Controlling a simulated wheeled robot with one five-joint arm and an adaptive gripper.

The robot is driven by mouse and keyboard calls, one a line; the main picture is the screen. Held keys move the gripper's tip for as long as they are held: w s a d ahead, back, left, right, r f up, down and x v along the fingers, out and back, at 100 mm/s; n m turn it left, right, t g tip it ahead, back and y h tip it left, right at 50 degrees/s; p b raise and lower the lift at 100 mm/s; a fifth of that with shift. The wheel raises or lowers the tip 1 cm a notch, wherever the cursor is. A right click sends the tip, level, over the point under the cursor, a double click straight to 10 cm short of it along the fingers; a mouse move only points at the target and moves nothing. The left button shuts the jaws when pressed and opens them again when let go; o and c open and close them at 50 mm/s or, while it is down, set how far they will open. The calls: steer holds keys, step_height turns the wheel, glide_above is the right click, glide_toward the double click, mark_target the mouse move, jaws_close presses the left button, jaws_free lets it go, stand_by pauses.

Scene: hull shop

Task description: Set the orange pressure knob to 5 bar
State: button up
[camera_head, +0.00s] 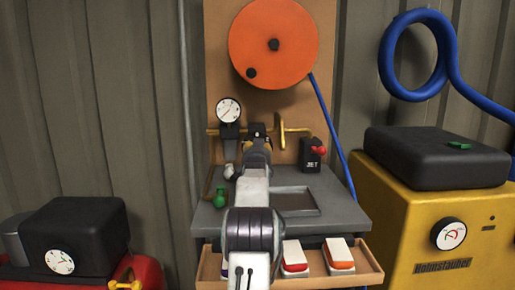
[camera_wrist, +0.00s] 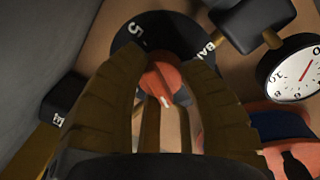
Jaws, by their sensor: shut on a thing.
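The orange pressure knob (camera_wrist: 165,78) shows between my fingers in the wrist view, in front of a round black dial plate (camera_wrist: 125,38). The plate carries a white 5 at upper left and the letters BAR at right. A small white mark (camera_wrist: 165,102) shows low on the knob; which value it points at I cannot tell. My gripper (camera_wrist: 165,85) is shut on the knob, one brown finger on each side. In the head view my arm reaches up to the board and hides the knob and most of my gripper (camera_head: 257,143).
A white gauge (camera_head: 228,110) stands left of my gripper, and a black JET block (camera_head: 311,154) with a red knob stands right. A grey bench (camera_head: 335,200) lies below, with an open drawer (camera_head: 368,270). A yellow machine (camera_head: 400,235) stands at right.

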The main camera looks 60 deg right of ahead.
steer(key=shift+w+r+m+p, duration=0.15)
steer(key=shift+m+p, duration=0.25)
steer(key=shift+m, duration=0.6)
steer(key=o, duration=1.2)
steer(key=shift+v, duration=6)
